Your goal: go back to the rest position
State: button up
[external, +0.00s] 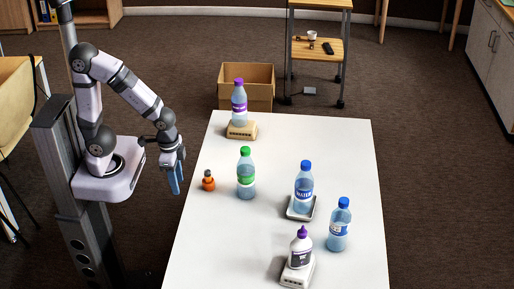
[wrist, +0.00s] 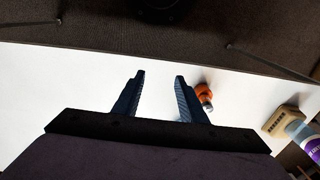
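My gripper (external: 175,178) hangs at the left edge of the white table (external: 230,250), fingers pointing down. In the wrist view my gripper (wrist: 158,97) has its two blue fingers apart with nothing between them. A small orange bottle (external: 208,181) stands on the table just right of my gripper; it also shows in the wrist view (wrist: 204,94), beside the right finger. In the external view my arm is bent, reaching out from its base on the left.
Bottles stand on the table: purple-capped (external: 239,104) on a tan base (external: 242,131), green-capped (external: 246,175), blue-capped (external: 303,188) on a white tray (external: 292,214), another blue-capped (external: 339,226), and a white purple-topped one (external: 301,250). A cardboard box (external: 246,88) is behind the table.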

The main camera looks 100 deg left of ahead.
jog(key=shift+s+d, duration=0.85)
notch_tip(320, 180, up, 6)
jog(key=p, duration=0.5)
jog(key=shift+f+p, duration=0.1)
jog(key=shift+p, duration=0.2)
